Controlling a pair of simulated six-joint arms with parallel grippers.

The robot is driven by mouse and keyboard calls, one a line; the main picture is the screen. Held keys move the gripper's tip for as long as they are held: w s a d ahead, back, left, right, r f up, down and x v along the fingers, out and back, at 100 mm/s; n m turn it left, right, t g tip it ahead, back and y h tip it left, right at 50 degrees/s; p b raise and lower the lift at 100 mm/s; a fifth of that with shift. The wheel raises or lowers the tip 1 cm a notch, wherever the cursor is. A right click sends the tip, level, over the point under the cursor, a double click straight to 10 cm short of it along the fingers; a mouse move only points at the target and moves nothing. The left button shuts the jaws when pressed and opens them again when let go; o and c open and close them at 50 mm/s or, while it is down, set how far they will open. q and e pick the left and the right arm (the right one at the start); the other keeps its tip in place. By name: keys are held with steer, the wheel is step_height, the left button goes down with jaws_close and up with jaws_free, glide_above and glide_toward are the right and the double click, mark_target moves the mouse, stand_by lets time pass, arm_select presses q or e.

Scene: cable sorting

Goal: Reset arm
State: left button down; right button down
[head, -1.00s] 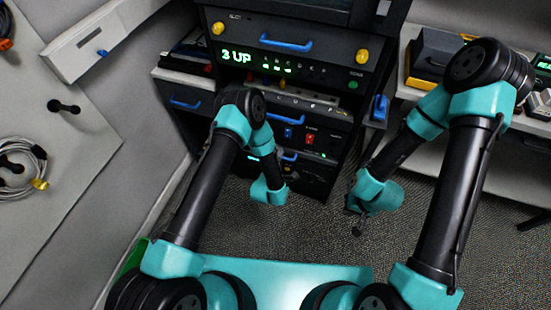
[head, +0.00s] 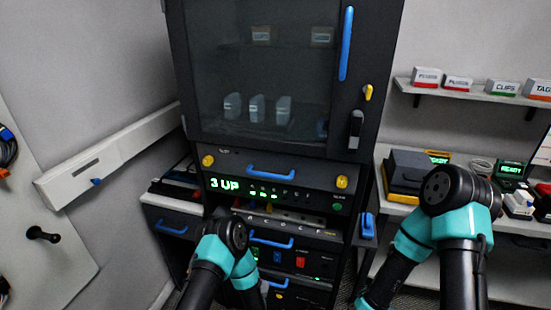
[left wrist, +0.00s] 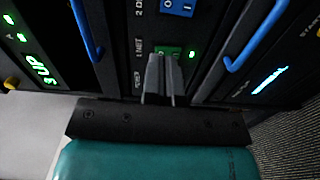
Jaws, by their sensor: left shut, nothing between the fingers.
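My left gripper (left wrist: 163,58) shows in the left wrist view with its two grey fingers together, shut and empty. Its tips overlap a green switch (left wrist: 170,51) marked "1 NET" on a dark panel; I cannot tell whether they touch it. In the head view my left arm reaches down in front of the rack (head: 330,210), and its fingers are not clear there. My right arm is bent at the right of the head view, with its gripper below the picture. A blue switch (left wrist: 178,7) sits beside the green one in the left wrist view.
The rack has blue handles (head: 271,172) and yellow knobs (head: 208,161) that stick out, and a glass-doored cabinet (head: 262,75) above. A shelf with small boxes (head: 427,77) and a counter with devices (head: 410,170) are at right. A pegboard (head: 40,265) is at left.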

arm_select(q)
steer(key=s+a+f+m+g+y, duration=0.1)
steer(key=s+a+m+g, duration=0.55)
steer(key=a+g, duration=0.3)
steer(key=s+a+r+m+g, duration=0.2)
steer(key=s+a+m+g, duration=0.1)
steer(key=s, duration=0.4)
steer(key=s+a+r+m+g, duration=0.2)
steer(key=s+a+m+g, duration=0.1)
steer(key=s, duration=0.4)
steer(key=shift+s+a+g, duration=0.25)
steer(key=shift+a+g, duration=0.3)
steer(key=shift+a, duration=0.3)
steer(key=shift+w+d, duration=0.25)
steer(key=shift+d, duration=0.05)
stand_by(1.0)
